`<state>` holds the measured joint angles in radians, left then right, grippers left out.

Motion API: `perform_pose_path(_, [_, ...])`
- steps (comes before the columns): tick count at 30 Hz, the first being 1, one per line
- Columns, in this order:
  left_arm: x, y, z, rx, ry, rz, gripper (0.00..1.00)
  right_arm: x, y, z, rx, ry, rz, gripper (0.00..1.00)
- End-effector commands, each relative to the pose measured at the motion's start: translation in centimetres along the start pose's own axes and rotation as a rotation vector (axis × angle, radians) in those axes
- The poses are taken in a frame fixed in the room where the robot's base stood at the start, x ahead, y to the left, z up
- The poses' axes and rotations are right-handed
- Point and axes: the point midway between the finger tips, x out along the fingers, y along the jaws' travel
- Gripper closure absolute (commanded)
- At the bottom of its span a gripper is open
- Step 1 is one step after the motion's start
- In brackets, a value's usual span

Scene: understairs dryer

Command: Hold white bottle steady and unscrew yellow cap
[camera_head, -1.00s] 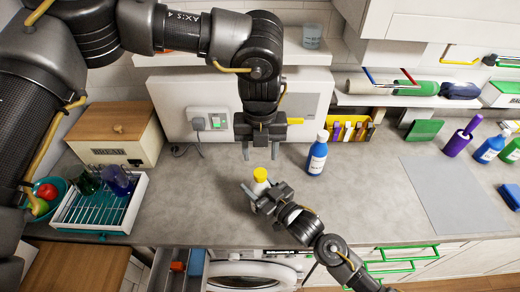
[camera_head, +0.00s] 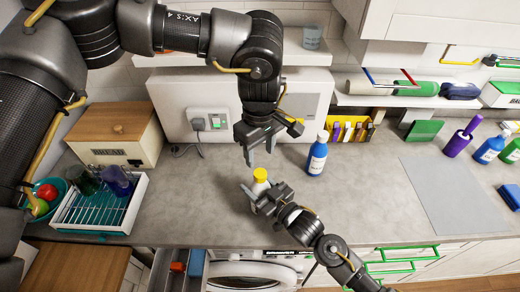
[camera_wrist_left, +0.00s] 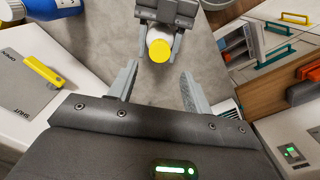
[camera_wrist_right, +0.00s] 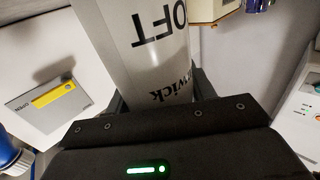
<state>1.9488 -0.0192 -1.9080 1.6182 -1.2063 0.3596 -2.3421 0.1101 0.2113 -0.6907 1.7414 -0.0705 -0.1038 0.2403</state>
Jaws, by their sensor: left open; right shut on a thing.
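The white bottle (camera_head: 259,187) stands upright on the grey counter near its front edge, with its yellow cap (camera_head: 260,174) on top. My right gripper (camera_head: 262,197) is shut on the bottle's body from the front. In the right wrist view the white bottle (camera_wrist_right: 150,45) fills the space between the fingers, with dark lettering on it. My left gripper (camera_head: 260,157) is open and empty, above and behind the cap, fingers pointing down. In the left wrist view the yellow cap (camera_wrist_left: 159,50) lies ahead, beyond the open fingertips and apart from them.
A blue bottle with a white cap (camera_head: 317,155) stands to the right. A dish rack (camera_head: 100,205) and a wooden-lidded box (camera_head: 118,135) are at the left. A yellow holder (camera_head: 352,130) stands at the back. The counter around the white bottle is clear.

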Motion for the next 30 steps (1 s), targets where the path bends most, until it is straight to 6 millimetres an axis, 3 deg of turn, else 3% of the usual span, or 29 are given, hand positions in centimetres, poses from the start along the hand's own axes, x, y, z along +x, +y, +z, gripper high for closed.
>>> perform_pose_path(7, [0.0,0.0,0.0,0.285,0.001,0.0,0.5,0.0,0.0,0.1,0.0,-0.003,0.0,1.0])
perform_pose_path(17, [0.6,0.0,0.0,0.34,0.0,-0.001,0.5,0.0,0.0,0.1,0.0,-0.003,-0.001,1.0])
perform_pose_path(30, [6.6,0.0,0.0,0.338,-0.001,-0.001,0.5,0.0,0.0,0.1,0.0,-0.003,-0.001,1.0])
